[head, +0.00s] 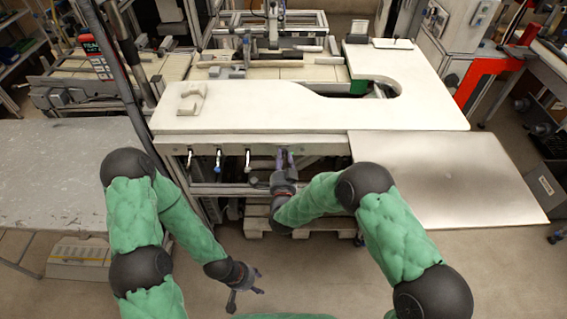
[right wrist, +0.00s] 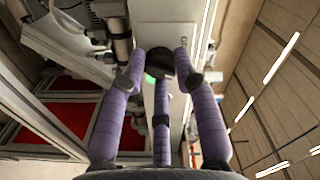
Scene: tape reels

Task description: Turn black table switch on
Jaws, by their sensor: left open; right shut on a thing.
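The black table switch (right wrist: 160,63) is a dark round knob on the pale front panel of the table, with a small green glow beside it in the right wrist view. My right gripper (right wrist: 166,82) has its purple fingers around this knob and is shut on it. In the head view my right gripper (head: 285,158) is at the table's front edge and hides the knob. My left gripper (head: 247,284) is open and empty, low over the floor in front of the table.
The white worktable (head: 290,112) has a curved cutout and a pale block (head: 191,98) on top. A metal sheet (head: 440,180) extends at right. A grey table (head: 60,165) stands at left.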

